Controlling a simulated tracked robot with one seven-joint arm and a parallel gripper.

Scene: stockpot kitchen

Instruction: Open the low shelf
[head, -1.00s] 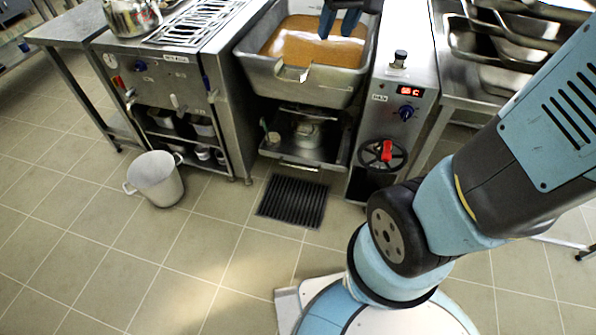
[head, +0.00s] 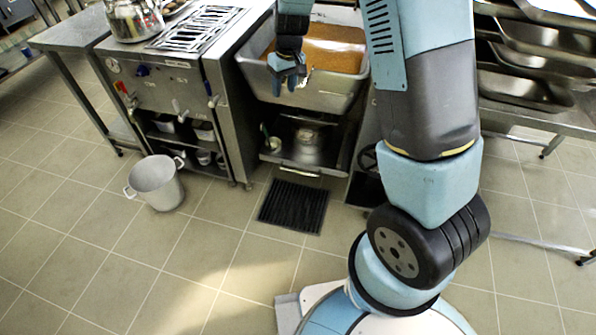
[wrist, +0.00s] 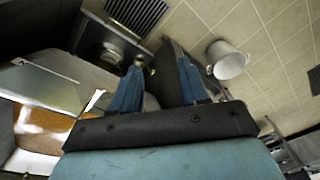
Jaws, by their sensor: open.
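The low shelf (head: 298,157) is a grey metal tray under the tilted pan, with a bar handle (head: 299,169) on its front edge. A round metal object and a small light item stand in its recess. My gripper (head: 287,82) is open and empty, in front of the pan's front wall, above the shelf and apart from its handle. The wrist view shows the two blue fingers spread (wrist: 158,65), with part of the dark shelf area beyond them at upper left.
The pan (head: 325,92) holds an orange-brown content. A grey pot (head: 155,182) stands on the floor at left. A black floor grate (head: 293,206) lies before the shelf. A stove (head: 160,80) stands at left, and a rack of trays (head: 530,60) at right. The front floor is clear.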

